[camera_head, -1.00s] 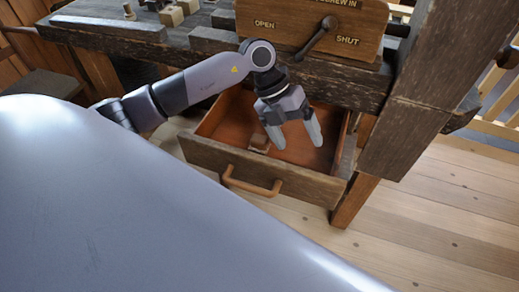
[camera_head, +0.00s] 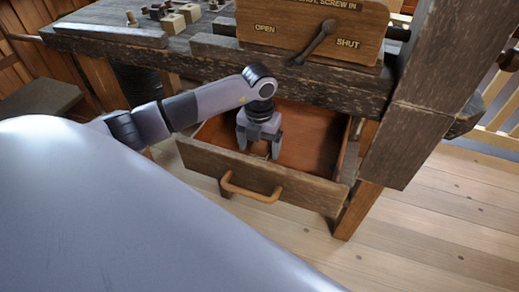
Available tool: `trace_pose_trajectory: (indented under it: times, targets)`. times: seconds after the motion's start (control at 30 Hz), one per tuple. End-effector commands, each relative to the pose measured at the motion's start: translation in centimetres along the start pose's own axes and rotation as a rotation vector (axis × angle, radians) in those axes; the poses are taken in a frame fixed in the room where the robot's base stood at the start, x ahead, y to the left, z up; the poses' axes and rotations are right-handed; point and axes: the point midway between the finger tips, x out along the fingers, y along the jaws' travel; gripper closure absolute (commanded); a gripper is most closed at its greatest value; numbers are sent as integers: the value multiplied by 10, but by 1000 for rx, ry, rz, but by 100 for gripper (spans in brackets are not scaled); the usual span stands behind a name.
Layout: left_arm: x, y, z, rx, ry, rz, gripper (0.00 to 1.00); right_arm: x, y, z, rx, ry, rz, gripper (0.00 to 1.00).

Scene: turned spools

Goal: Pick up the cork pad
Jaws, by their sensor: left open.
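The open wooden drawer (camera_head: 315,138) has a reddish-brown inside and sits under the workbench. My left gripper (camera_head: 259,149) reaches down into it, near its front left, with its fingers pointing down and spread apart. A small light-brown piece, which looks like the cork pad (camera_head: 261,148), shows low between the fingers. Most of it is hidden by the gripper and the drawer front, and I cannot tell whether a finger touches it. My right gripper is out of view.
The drawer front with its curved handle (camera_head: 250,192) stands close before my gripper. The dark bench top edge (camera_head: 330,90) lies behind and above it. A wooden board marked OPEN and SHUT with a lever (camera_head: 318,40) stands on the bench. Small blocks (camera_head: 180,17) lie at the upper left.

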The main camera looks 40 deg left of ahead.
Motion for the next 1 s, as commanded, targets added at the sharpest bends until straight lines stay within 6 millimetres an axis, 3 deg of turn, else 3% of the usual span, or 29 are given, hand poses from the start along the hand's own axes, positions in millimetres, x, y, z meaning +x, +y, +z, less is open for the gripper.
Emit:
trace_pose_trajectory:
  times: [0.17,0.23,0.37,0.77,1.0]
  targets:
    - [0,0,0,0,-2,-1,15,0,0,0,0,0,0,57]
    - [0,0,0,1,-2,-1,31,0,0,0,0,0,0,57]
    - [0,0,0,1,-2,-1,74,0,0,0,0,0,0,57]
    - [-5,0,1,1,-3,-2,75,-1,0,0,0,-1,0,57]
    - [-36,-1,1,1,-6,-3,75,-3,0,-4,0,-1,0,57]
